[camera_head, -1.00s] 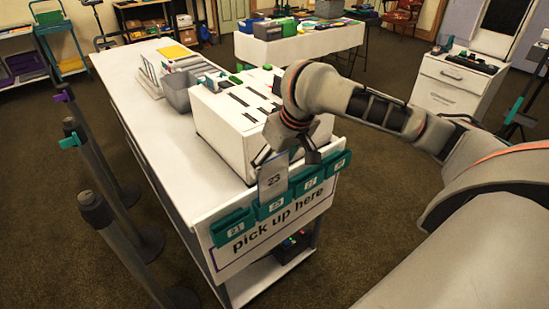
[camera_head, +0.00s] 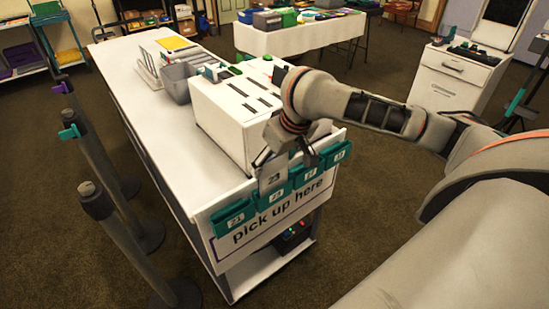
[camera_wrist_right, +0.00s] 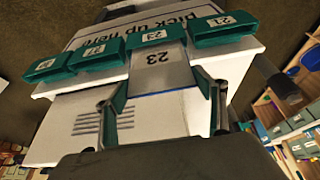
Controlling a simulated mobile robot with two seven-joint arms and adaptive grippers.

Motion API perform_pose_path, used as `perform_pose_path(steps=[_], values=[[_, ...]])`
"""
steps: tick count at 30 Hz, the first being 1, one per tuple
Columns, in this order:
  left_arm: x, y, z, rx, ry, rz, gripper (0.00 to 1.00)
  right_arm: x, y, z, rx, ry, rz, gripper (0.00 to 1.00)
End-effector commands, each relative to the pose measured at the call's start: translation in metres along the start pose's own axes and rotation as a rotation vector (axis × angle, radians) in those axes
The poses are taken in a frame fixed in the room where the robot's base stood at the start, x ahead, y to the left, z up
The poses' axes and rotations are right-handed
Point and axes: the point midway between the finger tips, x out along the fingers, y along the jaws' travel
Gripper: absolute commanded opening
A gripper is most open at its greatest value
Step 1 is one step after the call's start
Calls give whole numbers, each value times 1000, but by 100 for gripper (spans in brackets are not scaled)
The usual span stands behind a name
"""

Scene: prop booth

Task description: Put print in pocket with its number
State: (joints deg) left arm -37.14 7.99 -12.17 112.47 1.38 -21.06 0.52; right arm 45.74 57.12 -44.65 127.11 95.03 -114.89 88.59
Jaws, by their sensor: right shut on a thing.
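My right gripper (camera_head: 288,155) is shut on a pale print (camera_head: 273,177) marked 23, held upright at the row of green pockets on the counter's front. In the head view its lower edge meets the pocket marked 23 (camera_head: 262,201); the lower part seems hidden by this pocket's front. In the right wrist view the print (camera_wrist_right: 162,72) lines up with the pocket 23 (camera_wrist_right: 150,31), but I cannot tell how deep it sits. The pocket marked 21 (camera_head: 233,217) is on the left, with pocket 17 (camera_head: 306,179) and another pocket (camera_head: 337,154) on the right.
A white slotted box (camera_head: 212,121) stands on the white counter (camera_head: 150,115) just behind the pockets. A grey bin (camera_head: 178,82) is farther back. Dark posts (camera_head: 115,220) stand left of the counter. A "pick up here" sign (camera_head: 284,215) hangs below the pockets.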

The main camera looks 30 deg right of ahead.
Motion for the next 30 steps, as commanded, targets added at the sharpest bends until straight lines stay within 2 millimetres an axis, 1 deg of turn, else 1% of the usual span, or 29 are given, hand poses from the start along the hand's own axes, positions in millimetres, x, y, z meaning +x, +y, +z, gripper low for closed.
perform_pose_path(steps=[12, 27, 28, 30], values=[[0, 0, 0, 0, 0, 0, 90, 11, 0, 5, 0, -1, 0, 62], [0, 0, 1, 0, -2, 0, 90, 13, 0, 5, -1, 0, 0, 62], [0, 0, 1, 0, -2, 0, 90, 13, 0, 5, -1, 0, 0, 75], [0, 0, 1, 0, -2, 0, 90, 13, 0, 5, -1, 0, 0, 90]])
